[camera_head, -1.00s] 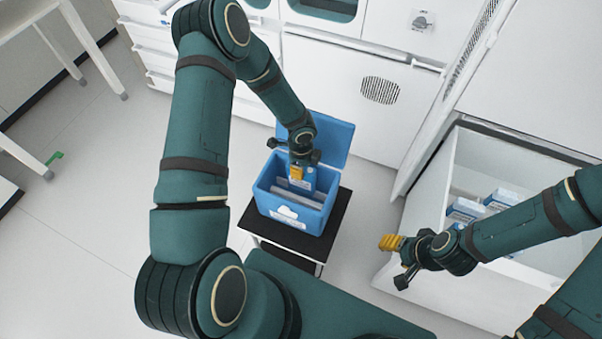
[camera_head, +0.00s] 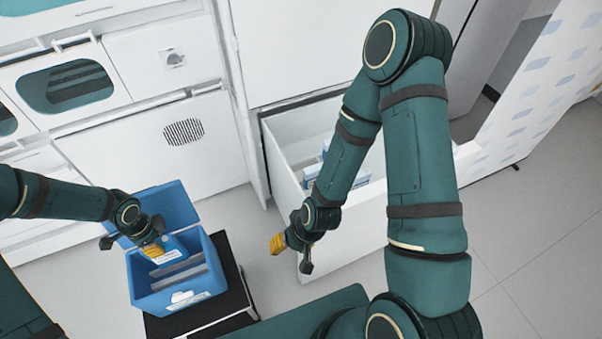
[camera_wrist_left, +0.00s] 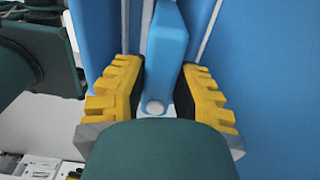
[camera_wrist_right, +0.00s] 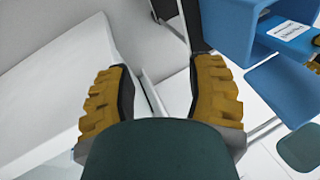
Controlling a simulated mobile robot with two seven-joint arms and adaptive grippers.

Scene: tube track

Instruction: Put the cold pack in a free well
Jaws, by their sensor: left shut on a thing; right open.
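The cold pack (camera_head: 171,252), blue with a white label, is in my left gripper (camera_head: 153,250). Its lower part is hidden inside the open blue cool box (camera_head: 166,301). In the left wrist view the pack (camera_wrist_left: 167,50) stands on edge between the yellow fingers, with a round white cap near me. Pale upright dividers (camera_head: 180,277) split the box into wells; one (camera_wrist_left: 208,35) shows beside the pack. I cannot tell whether the pack touches the bottom. My right gripper (camera_head: 290,243) is open and empty, right of the box, before the open white drawer.
The box stands on a small black-topped stand (camera_head: 232,290), its blue lid (camera_head: 170,203) open at the back. The open white drawer (camera_head: 283,180) holds several blue-and-white packs (camera_head: 312,174), partly hidden by my right arm. White cabinets line the back. Floor shows between stand and drawer.

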